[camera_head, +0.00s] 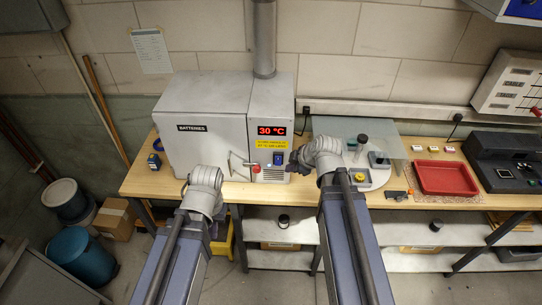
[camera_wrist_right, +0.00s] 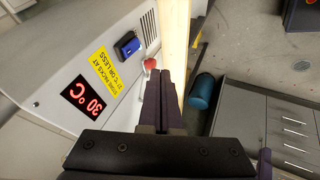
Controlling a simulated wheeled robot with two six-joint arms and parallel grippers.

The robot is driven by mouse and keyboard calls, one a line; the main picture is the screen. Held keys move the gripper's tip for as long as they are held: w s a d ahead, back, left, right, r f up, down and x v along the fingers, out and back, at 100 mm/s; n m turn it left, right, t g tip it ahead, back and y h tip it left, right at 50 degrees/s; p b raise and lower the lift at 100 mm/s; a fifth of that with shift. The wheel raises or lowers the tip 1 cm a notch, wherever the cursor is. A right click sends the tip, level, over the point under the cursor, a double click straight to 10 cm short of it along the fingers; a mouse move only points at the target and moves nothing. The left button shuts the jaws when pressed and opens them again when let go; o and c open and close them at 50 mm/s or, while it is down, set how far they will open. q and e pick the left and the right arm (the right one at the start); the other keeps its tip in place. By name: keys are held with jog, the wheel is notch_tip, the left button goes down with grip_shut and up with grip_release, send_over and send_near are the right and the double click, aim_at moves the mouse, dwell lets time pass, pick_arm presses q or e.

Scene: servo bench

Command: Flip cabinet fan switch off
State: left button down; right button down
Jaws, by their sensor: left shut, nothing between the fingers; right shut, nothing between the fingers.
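The grey cabinet (camera_head: 205,104) labelled BATTERIES stands on the wooden bench. Its front has a red 30 °C display (camera_head: 271,130), a yellow label and a blue rocker switch (camera_head: 278,158), which also shows in the right wrist view (camera_wrist_right: 127,46). I cannot tell the switch's position. A red knob (camera_wrist_right: 149,64) sits below it. My right gripper (camera_head: 292,165) is shut and empty, just right of the switch panel; its fingers (camera_wrist_right: 163,75) show near the red knob, apart from the switch. My left gripper (camera_head: 220,214) is shut and empty, low before the bench edge, mostly hidden by its wrist.
A door handle (camera_head: 236,160) sticks out of the cabinet front. Right of the cabinet are a round grey fixture (camera_head: 379,178), a red tray (camera_head: 444,178) and a dark device (camera_head: 499,157). Shelves (camera_head: 280,261) lie under the bench.

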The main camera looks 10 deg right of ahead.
aim_at(278, 161)
jog(key=shift+w+d+r, duration=0.1)
jog(key=shift+w+r, duration=0.05)
jog(key=shift+r, duration=0.05)
jog(key=shift+f, duration=0.1)
jog(key=w+a+f+b, duration=0.1)
jog(key=w+f+b, duration=0.7)
jog(key=w, duration=0.1)
jog(key=shift+f+b, duration=0.3)
jog(key=shift+b, duration=0.1)
dwell(0.3)
